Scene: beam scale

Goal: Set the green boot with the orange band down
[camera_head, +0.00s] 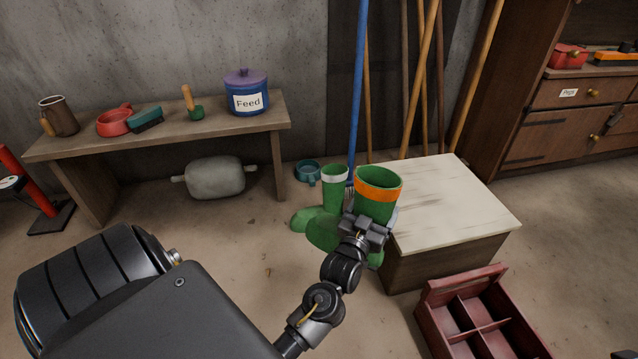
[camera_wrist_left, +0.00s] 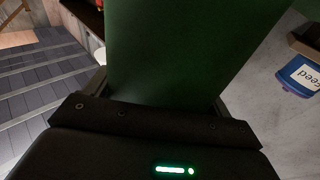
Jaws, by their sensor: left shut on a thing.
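The green boot with the orange band (camera_head: 378,193) is upright, its open top upward, at the left edge of a pale-topped wooden box. My left gripper (camera_head: 365,228) is shut on its shaft, in front of its lower part. The boot's dark green side (camera_wrist_left: 185,50) fills the middle of the left wrist view, between the fingers. A second green boot, with a white band (camera_head: 335,188), is upright just behind and left of it. Green feet overlap below; I cannot tell which belongs to which boot, or whether the held boot touches the floor.
The box's pale top (camera_head: 445,205) is bare. A red divided crate (camera_head: 440,318) stands on the floor at front right. A teal cup (camera_head: 307,172) and leaning poles (camera_head: 357,90) are behind. A bench (camera_head: 215,128) holds a Feed pot (camera_head: 247,95) and other things. Floor left of the boots is clear.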

